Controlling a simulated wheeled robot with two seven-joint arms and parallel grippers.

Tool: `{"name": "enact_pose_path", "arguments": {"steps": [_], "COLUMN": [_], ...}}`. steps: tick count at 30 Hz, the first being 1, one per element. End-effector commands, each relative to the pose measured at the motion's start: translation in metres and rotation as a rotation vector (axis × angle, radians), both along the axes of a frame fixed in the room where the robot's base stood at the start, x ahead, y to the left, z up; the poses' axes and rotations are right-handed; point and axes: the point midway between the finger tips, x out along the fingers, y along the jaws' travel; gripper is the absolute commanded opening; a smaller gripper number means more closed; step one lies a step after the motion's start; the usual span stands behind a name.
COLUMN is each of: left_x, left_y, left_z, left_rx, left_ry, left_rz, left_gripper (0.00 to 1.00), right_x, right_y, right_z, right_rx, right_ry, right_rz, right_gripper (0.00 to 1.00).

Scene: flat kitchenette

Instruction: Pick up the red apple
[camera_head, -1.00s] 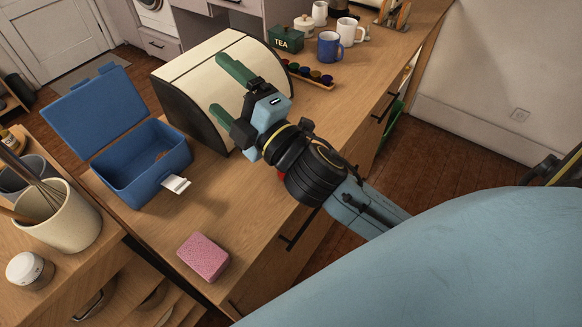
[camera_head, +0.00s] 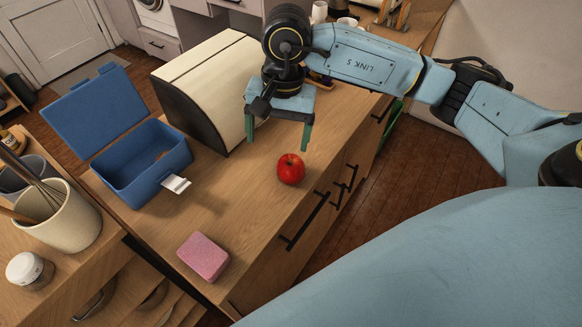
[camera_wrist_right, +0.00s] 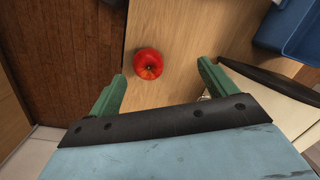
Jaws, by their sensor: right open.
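The red apple (camera_head: 291,169) sits on the wooden counter near its front edge, right of the blue box. My right gripper (camera_head: 278,146) is open and empty, pointing down above the counter, a little behind and above the apple. In the right wrist view the apple (camera_wrist_right: 148,64) lies ahead of the open green fingers (camera_wrist_right: 160,82), roughly centred between them and apart from both. My left gripper is not in view.
A cream bread bin (camera_head: 205,85) stands close behind my right gripper. An open blue lunch box (camera_head: 145,170) and a pink sponge (camera_head: 203,257) are on the counter to the left. Counter around the apple is clear.

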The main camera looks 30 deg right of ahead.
Motion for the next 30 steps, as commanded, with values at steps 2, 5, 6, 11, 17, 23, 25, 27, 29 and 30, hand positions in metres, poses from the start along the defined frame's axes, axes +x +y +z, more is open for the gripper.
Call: {"name": "enact_pose_path", "arguments": {"steps": [2,5,6,11,17,23,25,27,29,30], "left_x": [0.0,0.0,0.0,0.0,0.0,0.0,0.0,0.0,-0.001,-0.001], "left_y": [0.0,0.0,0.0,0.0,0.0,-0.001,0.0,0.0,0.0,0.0], "left_z": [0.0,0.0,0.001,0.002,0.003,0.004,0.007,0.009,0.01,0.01], "left_rx": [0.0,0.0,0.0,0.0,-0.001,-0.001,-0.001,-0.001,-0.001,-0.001], "left_ry": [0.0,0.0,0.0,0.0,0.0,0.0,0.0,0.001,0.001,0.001], "left_rz": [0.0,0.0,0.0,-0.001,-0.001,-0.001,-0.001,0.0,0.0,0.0], "left_gripper": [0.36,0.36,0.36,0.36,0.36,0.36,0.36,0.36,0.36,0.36], "right_x": [0.004,0.005,0.005,0.004,0.004,0.004,0.002,0.002,0.002,0.002], "right_y": [-0.019,-0.029,-0.03,-0.029,-0.029,-0.03,-0.031,-0.031,-0.032,-0.032], "right_z": [0.004,-0.001,-0.006,-0.037,-0.068,-0.082,-0.091,-0.102,-0.111,-0.116], "right_rx": [-0.079,-0.123,-0.128,-0.126,-0.123,-0.123,-0.124,-0.122,-0.121,-0.121], "right_ry": [-0.006,-0.002,0.0,0.002,-0.001,-0.001,0.002,0.002,0.0,0.0], "right_rz": [0.007,0.01,0.011,0.012,0.011,0.011,0.01,0.011,0.009,0.01], "right_gripper": [0.84,0.84,0.84,0.84,0.84,0.84,0.84,0.84,0.84,0.84]}}
